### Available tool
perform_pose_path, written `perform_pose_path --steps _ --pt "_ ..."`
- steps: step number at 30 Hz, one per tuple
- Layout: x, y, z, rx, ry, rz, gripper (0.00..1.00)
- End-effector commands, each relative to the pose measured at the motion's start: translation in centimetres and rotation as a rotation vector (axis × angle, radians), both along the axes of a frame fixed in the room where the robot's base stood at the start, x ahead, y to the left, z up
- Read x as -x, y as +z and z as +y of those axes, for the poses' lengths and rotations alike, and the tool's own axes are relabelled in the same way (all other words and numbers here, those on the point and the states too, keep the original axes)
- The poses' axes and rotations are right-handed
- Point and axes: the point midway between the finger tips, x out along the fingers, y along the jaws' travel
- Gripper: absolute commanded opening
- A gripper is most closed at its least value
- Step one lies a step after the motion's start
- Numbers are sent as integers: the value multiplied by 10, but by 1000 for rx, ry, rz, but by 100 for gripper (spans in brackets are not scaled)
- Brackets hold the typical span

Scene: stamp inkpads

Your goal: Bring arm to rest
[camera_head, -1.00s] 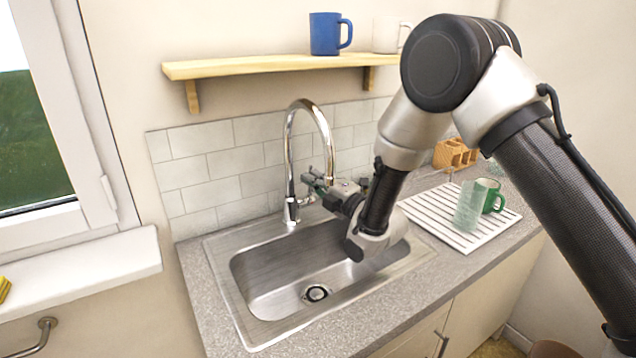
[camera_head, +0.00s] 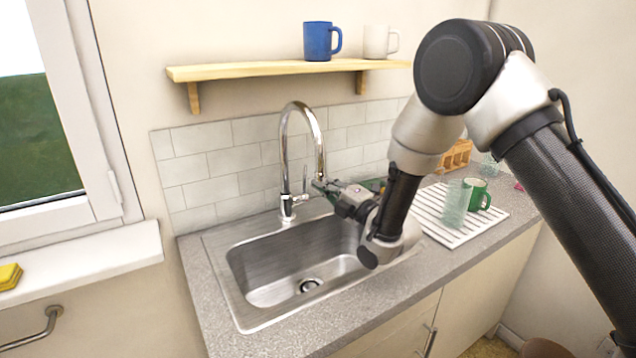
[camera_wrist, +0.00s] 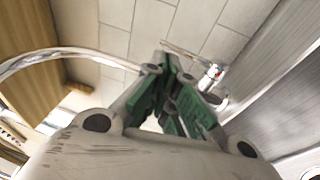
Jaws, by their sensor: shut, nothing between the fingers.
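My gripper (camera_head: 318,185) hangs at the end of my arm over the back right part of the steel sink (camera_head: 265,308). Its tips overlap the end of the chrome faucet (camera_head: 286,160) in the head view; I cannot tell whether they touch it. In the wrist view, the green-padded fingers of my gripper (camera_wrist: 170,65) converge at the tips, with nothing seen between them. My arm comes in from the right and bends down over the sink's right side, hiding part of the basin.
A white ribbed drying mat (camera_head: 428,212) holds a green mug (camera_head: 480,195) and a clear glass (camera_head: 455,204) right of my arm. A wooden shelf (camera_head: 270,70) bears a blue mug (camera_head: 318,41) and a white mug (camera_head: 378,40). A yellow sponge (camera_head: 9,277) lies on the windowsill.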

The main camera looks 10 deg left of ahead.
Motion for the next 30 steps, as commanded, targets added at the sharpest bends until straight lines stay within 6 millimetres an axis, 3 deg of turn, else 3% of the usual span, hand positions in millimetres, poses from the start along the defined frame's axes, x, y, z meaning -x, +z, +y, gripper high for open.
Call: perform_pose_path --steps 14,17,20,23,25,28,30 --pt "36 -1 -55 1 0 2 0" --pt "35 4 -62 4 -9 17 0" --pt "19 19 -81 16 -51 88 0" --pt "-5 42 -120 30 -141 237 0" --pt "-19 61 -159 25 -232 374 0" --pt "-25 84 -225 -8 -383 583 0" --pt "-18 97 -273 -52 -497 730 0"
